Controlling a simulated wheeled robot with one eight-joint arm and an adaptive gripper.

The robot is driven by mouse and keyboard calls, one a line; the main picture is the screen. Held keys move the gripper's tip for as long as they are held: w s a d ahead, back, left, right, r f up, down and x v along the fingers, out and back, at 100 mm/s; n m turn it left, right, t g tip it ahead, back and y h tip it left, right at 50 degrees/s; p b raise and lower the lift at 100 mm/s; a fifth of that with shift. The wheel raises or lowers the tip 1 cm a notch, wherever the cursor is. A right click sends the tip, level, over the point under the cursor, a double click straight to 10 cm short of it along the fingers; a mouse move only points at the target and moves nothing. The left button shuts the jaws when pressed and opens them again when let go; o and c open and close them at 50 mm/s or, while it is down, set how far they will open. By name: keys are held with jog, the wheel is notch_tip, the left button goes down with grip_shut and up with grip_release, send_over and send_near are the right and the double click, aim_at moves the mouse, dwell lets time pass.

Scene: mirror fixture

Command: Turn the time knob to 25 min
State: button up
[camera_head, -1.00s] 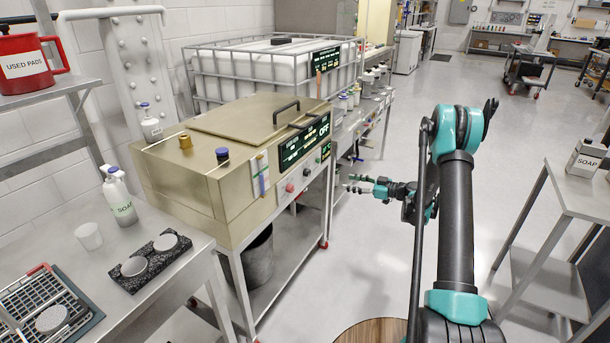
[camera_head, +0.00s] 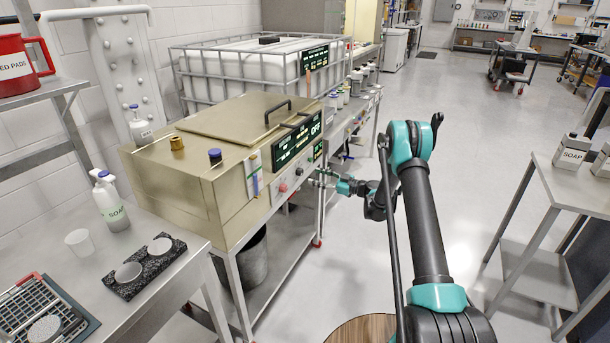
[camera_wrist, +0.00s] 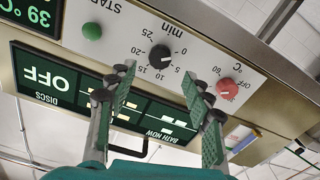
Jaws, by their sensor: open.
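The time knob (camera_wrist: 160,56) is a small black dial on a light panel, marked "min" with numbers around it. It shows upside down in the wrist view. A white mark is on the knob, but I cannot tell its exact setting. In the head view the knob (camera_head: 298,171) is small, on the front of the brass-coloured bath (camera_head: 170,190). My gripper (camera_wrist: 160,84) is open and empty in the wrist view, its two fingers spread apart below the knob in the picture. In the head view my gripper (camera_head: 320,179) is at the bath's front panel. Contact with the knob cannot be seen.
A green start button (camera_wrist: 92,31) and a red temperature knob (camera_wrist: 229,88) flank the time knob. A dark display (camera_wrist: 45,78) reading "OFF" is close to the fingers. The floor (camera_head: 460,190) to the right is clear. A side table (camera_head: 570,190) stands at right.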

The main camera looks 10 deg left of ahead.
aim_at(302, 173)
jog(key=shift+x, duration=3.15)
jog(key=c, duration=1.2)
